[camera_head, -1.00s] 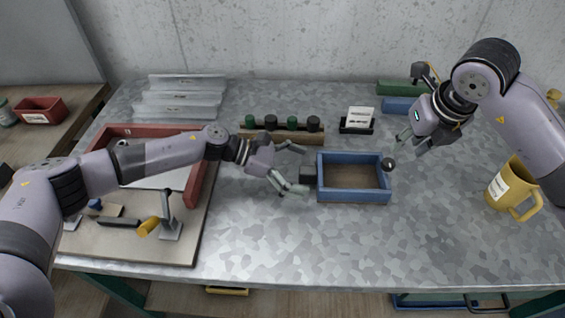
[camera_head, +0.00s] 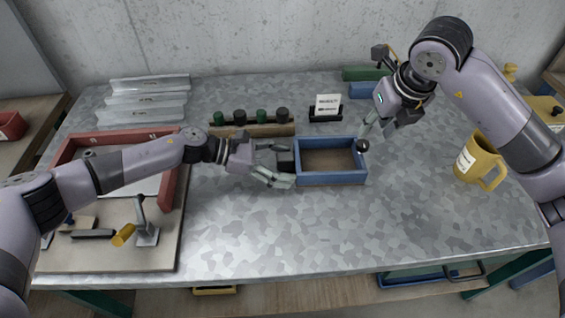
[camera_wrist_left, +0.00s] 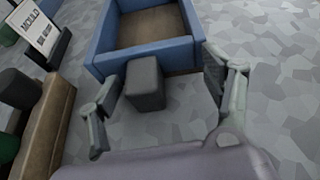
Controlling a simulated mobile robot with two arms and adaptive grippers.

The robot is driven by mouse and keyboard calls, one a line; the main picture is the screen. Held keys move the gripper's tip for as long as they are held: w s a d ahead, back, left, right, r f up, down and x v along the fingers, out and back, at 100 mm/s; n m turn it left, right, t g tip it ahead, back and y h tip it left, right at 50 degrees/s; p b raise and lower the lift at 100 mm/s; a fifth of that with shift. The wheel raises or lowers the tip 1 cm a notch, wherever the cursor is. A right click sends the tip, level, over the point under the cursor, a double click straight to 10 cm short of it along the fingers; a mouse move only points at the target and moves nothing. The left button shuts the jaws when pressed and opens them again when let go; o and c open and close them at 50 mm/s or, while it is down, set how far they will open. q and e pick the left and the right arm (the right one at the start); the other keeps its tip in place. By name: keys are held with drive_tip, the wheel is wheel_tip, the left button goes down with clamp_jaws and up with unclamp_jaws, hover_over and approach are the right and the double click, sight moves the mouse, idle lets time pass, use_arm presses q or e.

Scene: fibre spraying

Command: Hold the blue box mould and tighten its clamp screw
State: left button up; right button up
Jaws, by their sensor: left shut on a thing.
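The blue box mould (camera_head: 331,178) lies on the grey metal table, an open rectangular frame. A dark block (camera_head: 286,161) sticks out of its left side. A round black knob (camera_head: 362,145), the clamp screw's head, is at its right end.
A wooden rack of dark and green knobs (camera_head: 250,129) and a label stand (camera_head: 326,113) are behind the mould. A yellow mug (camera_head: 480,160) stands at right. A red-framed tray (camera_head: 175,200) is at left. The table in front of the mould is clear.

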use_arm(q)
clamp_jaws()
idle(0.8)
